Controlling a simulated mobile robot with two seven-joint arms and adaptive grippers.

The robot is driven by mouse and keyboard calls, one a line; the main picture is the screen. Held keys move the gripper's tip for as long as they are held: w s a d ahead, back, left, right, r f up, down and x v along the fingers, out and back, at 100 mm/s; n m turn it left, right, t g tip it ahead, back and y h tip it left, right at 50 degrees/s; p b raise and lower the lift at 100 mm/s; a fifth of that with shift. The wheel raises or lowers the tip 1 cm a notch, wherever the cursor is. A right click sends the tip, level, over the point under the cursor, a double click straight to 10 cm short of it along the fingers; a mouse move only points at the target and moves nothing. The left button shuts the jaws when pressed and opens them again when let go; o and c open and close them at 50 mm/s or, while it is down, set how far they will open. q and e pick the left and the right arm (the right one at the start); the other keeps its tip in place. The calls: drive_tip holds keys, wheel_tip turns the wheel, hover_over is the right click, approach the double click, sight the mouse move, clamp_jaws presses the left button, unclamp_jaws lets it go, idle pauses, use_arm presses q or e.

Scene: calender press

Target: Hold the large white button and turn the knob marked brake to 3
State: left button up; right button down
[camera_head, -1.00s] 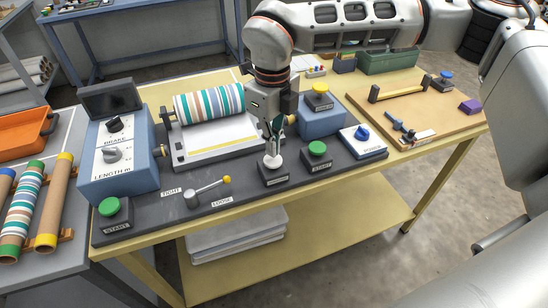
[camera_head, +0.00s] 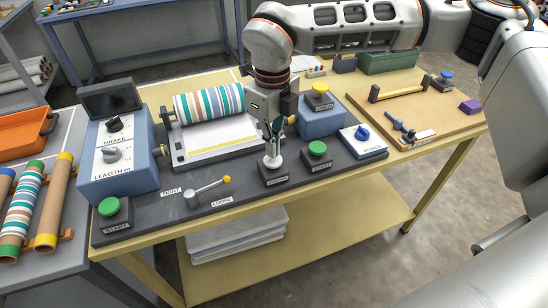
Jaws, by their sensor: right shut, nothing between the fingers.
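The large white button (camera_head: 272,162) stands on a small dark labelled block on the front half of the dark panel. My right gripper (camera_head: 272,151) points straight down over it, shut and empty, with its fingertips at the button's top. I cannot tell whether the button is pressed in. The brake knob (camera_head: 115,124) is a dark knob on the sloped white face of the blue box (camera_head: 125,180) at the panel's left end, above the word BRAKE. Its setting is too small to read. My left gripper is not in view.
A grey length knob (camera_head: 112,154) sits below the brake knob. A striped roll (camera_head: 209,103) lies behind.

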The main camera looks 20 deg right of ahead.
drive_tip(key=shift+f+b, duration=0.3)
drive_tip(key=shift+f, duration=1)
drive_tip(key=shift+s+f, duration=0.1)
idle(0.8)
